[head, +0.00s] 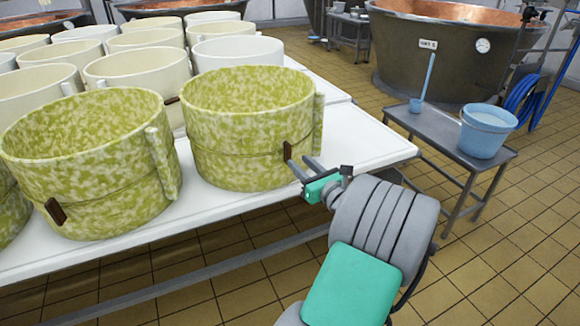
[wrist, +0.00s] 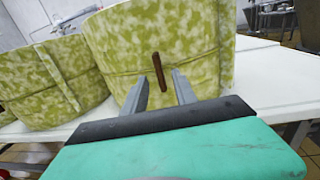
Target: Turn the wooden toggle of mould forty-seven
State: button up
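A round mould mottled green and cream (head: 240,120) stands at the right front of the white table. Its brown wooden toggle (head: 287,151) sits low on its side, near upright. In the wrist view the toggle (wrist: 160,75) is slightly tilted, between and just beyond the fingertips. My gripper (head: 303,168) is open and empty, its fingers pointing at the toggle; it also shows in the wrist view (wrist: 160,82). I cannot tell whether a finger touches the mould. I see no number on the mould.
A second green mould (head: 90,165) with its own toggle (head: 55,211) stands to the left. Several cream moulds (head: 137,70) stand behind. The white table's (head: 350,145) right end is bare. A grey side table (head: 440,135) holds a blue bucket (head: 486,132).

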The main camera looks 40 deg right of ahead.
aim_at(290, 154)
jog(key=w, duration=0.1)
jog(key=w+b, duration=0.1)
jog(key=w, duration=0.3)
jog(key=shift+d+f, duration=0.1)
jog(key=shift+d, duration=0.2)
jog(key=shift+w+d, duration=0.15)
jog(key=shift+w, duration=0.35)
jog(key=shift+c, duration=0.5)
grip_shut()
